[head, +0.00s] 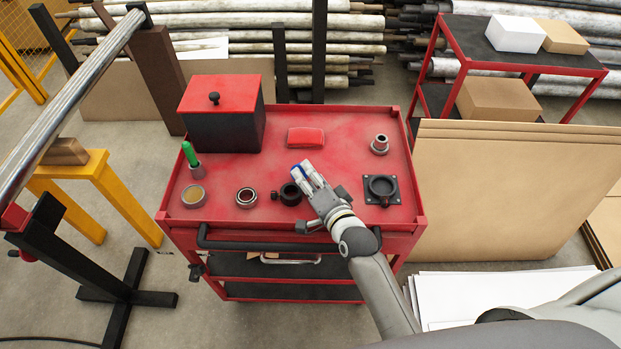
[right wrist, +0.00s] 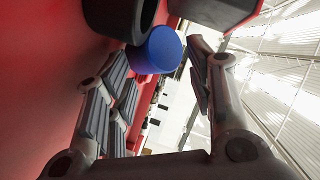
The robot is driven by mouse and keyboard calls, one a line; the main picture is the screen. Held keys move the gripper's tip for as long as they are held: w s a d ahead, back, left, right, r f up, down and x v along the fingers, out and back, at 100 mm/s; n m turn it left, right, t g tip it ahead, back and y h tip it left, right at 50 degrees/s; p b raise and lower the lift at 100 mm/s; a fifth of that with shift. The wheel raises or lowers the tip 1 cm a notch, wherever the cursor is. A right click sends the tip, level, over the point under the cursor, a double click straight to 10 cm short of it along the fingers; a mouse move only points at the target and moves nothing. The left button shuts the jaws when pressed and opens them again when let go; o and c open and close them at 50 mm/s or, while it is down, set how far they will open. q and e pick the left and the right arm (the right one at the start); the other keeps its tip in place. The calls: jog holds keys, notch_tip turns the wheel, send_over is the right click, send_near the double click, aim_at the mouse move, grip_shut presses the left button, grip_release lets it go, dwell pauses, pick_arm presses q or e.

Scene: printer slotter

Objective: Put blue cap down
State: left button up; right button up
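The blue cap (head: 296,171) is at the tips of my right gripper (head: 307,175), over the front middle of the red cart top. The fingers hide part of the cap in the head view. A black ring (head: 290,194) stands on the cart just beside and below the fingertips. My left gripper is not in view.
The red cart top (head: 345,150) also bears a red-lidded box (head: 221,115), a red block (head: 306,137), a green-handled tool (head: 190,156), round parts (head: 193,196) (head: 246,197), a metal fitting (head: 380,144) and a black square mount (head: 381,190).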

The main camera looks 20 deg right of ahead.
jog(key=shift+s+f, duration=0.25)
jog(key=shift+f, duration=0.5)
jog(key=shift+r+g+p, duration=0.3)
jog(key=shift+r, duration=0.25)
jog(key=v, duration=1)
jog(key=shift+s+r, duration=0.15)
jog(key=shift+r, duration=0.05)
jog(key=shift+s+d+r, duration=0.2)
jog(key=shift+s+r, duration=0.1)
jog(key=shift+s, duration=0.3)
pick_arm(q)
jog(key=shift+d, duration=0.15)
pick_arm(e)
jog(key=shift+f, duration=0.1)
